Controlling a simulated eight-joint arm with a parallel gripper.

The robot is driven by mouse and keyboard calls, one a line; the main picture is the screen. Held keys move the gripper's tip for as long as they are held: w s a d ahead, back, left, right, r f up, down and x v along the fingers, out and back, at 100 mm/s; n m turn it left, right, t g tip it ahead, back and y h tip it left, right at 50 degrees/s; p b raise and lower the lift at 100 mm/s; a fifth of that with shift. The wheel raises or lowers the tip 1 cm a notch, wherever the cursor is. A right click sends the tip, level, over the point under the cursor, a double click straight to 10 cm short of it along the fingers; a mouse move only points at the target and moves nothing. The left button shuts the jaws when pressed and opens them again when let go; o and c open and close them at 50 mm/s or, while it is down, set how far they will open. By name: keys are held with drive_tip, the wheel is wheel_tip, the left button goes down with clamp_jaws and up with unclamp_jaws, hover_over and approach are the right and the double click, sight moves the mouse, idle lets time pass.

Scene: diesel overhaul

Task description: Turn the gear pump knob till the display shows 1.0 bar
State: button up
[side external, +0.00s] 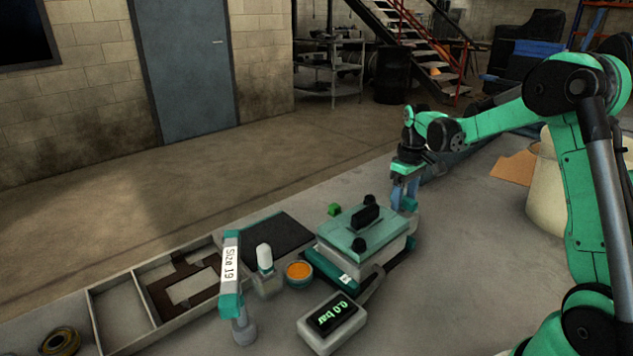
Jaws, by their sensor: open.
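The display (333,312) is a small pale box at the front of the bench, with green figures that read 0.0 bar. Behind it stands a teal-topped pale block (340,232) with a black bar-shaped piece (365,215) and two round black knobs, one at its front (359,245) and one at its back (370,200). I cannot tell which of these is the gear pump knob. My gripper (404,197) is open, points downward behind and to the right of the block, and looks apart from it. Its fingertips are small and dark here, with something blue beside them.
A teal and white tool marked "Size 19" (231,270) stands upright at left.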

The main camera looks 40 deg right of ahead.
clamp_jaws()
drive_tip(key=m, duration=0.5)
drive_tip(key=m, duration=0.5)
drive_tip(key=shift+m, duration=0.4)
drive_tip(key=m, duration=0.3)
drive_tip(key=shift+m, duration=1.1)
